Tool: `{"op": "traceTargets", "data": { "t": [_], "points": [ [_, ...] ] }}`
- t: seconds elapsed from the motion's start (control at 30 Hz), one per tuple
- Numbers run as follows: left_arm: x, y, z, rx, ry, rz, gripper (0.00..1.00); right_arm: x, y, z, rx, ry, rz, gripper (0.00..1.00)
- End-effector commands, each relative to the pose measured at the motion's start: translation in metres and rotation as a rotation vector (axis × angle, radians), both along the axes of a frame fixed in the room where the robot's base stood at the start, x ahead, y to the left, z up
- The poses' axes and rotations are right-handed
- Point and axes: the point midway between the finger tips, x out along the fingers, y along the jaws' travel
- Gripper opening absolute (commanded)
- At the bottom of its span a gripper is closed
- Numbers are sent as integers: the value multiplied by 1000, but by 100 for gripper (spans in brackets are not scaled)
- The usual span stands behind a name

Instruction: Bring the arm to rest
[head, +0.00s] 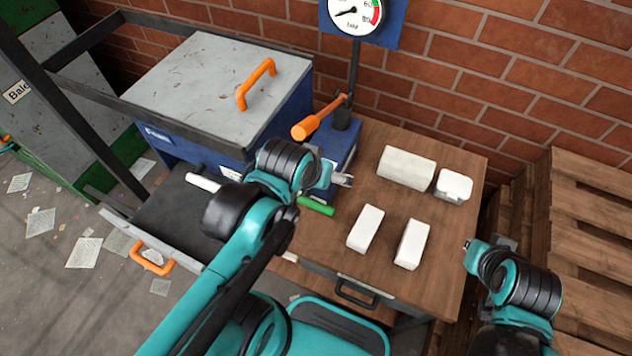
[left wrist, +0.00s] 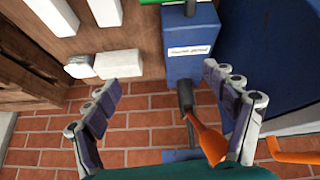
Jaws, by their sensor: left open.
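My left gripper (head: 343,180) is over the left part of the wooden table (head: 330,255), close to the blue pump box (head: 345,150). In the left wrist view its two fingers (left wrist: 162,78) are spread wide with nothing between them. The pump box (left wrist: 192,50) and the orange-handled lever (left wrist: 208,138) show beyond the fingers there. The lever (head: 318,118) slants up to the right in the head view. My right gripper (head: 472,246) is near the table's right edge, apart from the blocks; its fingers are too small to read.
Several white blocks (head: 407,168) rest on the table. A green-ended rod (head: 316,206) lies by my left gripper. A blue bin with a grey lid (head: 205,85) stands left, a gauge (head: 355,14) at the brick wall, wooden pallets (head: 590,230) right. Papers litter the floor.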

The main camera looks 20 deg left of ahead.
Motion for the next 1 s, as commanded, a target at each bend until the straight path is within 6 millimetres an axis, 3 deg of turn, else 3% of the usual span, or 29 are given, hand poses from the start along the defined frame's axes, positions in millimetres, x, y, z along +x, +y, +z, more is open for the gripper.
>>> {"op": "traceTargets", "data": {
  "t": [0.2,0.87,1.0],
  "points": [
    [-20,7,-16,72,-43,-86,85,0,0,0,0,0,0,0],
    [-20,7,-17,76,-45,-92,85,0,0,0,0,0,0,0],
    [-20,7,-17,76,-45,-92,48,0,0,0,0,0,0,0]
  ]
}}
